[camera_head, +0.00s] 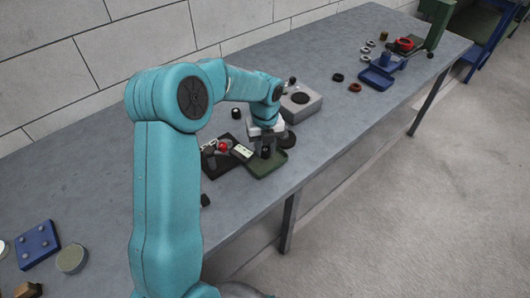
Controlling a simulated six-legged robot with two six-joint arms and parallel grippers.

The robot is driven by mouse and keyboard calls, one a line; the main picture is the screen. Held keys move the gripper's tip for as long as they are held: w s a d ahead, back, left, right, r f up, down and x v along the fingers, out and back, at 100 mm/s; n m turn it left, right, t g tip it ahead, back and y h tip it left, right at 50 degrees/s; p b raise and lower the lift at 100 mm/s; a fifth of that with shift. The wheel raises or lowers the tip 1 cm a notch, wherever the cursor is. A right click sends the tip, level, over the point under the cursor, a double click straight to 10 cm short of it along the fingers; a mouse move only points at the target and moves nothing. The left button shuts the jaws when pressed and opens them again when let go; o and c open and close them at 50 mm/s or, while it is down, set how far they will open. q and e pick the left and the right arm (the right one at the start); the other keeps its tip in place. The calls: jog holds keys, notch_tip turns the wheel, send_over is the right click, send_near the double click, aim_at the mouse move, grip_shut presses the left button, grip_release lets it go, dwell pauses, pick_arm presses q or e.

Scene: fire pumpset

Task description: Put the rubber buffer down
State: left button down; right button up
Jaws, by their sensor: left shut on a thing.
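My left gripper (266,147) is at the end of the teal arm, pointing down over a small green tray (266,169) near the table's front edge. It is shut on a small dark thing, which looks like the rubber buffer (266,153). The fingers and their dark colour hide most of it. I cannot tell whether it touches the tray. My right gripper is not in view.
A dark tray (217,165) with a red part lies just left of the green tray.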

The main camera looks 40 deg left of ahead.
aim_at(265, 148)
pick_arm(q)
jog(key=shift+f, duration=1.3)
jog(key=shift+f, duration=0.1)
jog(key=c, duration=0.8)
grip_release()
notch_tip(265, 148, up, 12)
jog(key=shift+r+p, duration=0.15)
jog(key=shift+p, duration=0.15)
